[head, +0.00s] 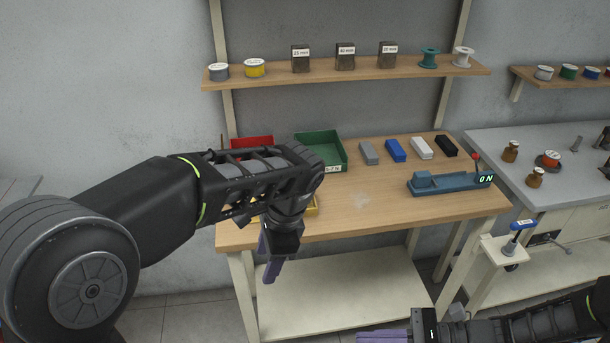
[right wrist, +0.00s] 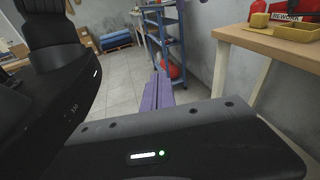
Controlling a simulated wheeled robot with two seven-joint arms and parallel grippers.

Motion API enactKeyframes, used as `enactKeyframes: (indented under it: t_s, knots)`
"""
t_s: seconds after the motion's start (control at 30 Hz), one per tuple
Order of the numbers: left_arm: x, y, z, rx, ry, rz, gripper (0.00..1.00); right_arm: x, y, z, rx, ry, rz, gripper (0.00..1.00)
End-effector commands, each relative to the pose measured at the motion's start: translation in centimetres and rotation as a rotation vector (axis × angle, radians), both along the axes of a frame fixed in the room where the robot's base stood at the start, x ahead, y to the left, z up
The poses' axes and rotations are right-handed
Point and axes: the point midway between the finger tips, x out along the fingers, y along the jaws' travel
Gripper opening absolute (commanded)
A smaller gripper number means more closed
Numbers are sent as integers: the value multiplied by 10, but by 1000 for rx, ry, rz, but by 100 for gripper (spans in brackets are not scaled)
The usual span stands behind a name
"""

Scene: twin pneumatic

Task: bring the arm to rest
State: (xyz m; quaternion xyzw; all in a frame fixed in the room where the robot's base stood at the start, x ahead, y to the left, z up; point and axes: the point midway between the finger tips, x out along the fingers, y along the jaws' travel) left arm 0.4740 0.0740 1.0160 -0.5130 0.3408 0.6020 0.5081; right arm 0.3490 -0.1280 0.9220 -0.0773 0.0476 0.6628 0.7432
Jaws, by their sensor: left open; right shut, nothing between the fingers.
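My left arm reaches in from the left in the head view. Its gripper (head: 271,262) points down in front of the wooden workbench's front edge, with purple fingers and nothing seen between them. The gap between those fingers is hard to see from this angle. My right gripper (head: 382,336) is at the bottom edge of the head view, low and pointing left. In the right wrist view its purple fingers (right wrist: 157,92) lie together with nothing between them. They point over the open floor.
The wooden bench (head: 375,212) holds a green bin (head: 322,151), a red bin (head: 251,142), several coloured blocks and a blue device (head: 450,183) marked ON. A grey bench (head: 540,195) stands right. In the right wrist view, a blue rack (right wrist: 172,45) stands beyond clear floor (right wrist: 125,75).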

Motion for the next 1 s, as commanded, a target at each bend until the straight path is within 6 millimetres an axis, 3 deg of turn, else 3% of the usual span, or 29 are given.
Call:
enactKeyframes:
  t_s: [0.27,0.37,0.47,0.53,0.67,0.7,0.8,0.9,1.0]
  knots:
    - [11,-55,-39,-209,-122,80,52,-19,-14,-73,-297,-46,66,0]
    - [11,-76,-66,-309,-150,146,52,-30,-22,-108,-438,-85,126,0]
    - [5,-92,-107,-428,-162,267,52,-43,-32,-148,-611,-158,228,0]
    - [-4,-97,-145,-521,-160,402,52,-50,-39,-179,-751,-252,334,0]
    - [-43,-78,-229,-660,-135,781,52,-47,-40,-225,-994,-548,572,0]
    - [-62,-66,-254,-681,-123,915,52,-44,-33,-233,-1042,-662,645,0]
    - [-114,-37,-296,-677,-84,1179,52,-40,-5,-242,-1083,-895,780,0]
    - [-163,-19,-319,-621,-9,1326,52,-54,23,-245,-1038,-1006,879,0]
    - [-195,-10,-332,-576,61,1416,52,-71,42,-247,-987,-1042,954,0]
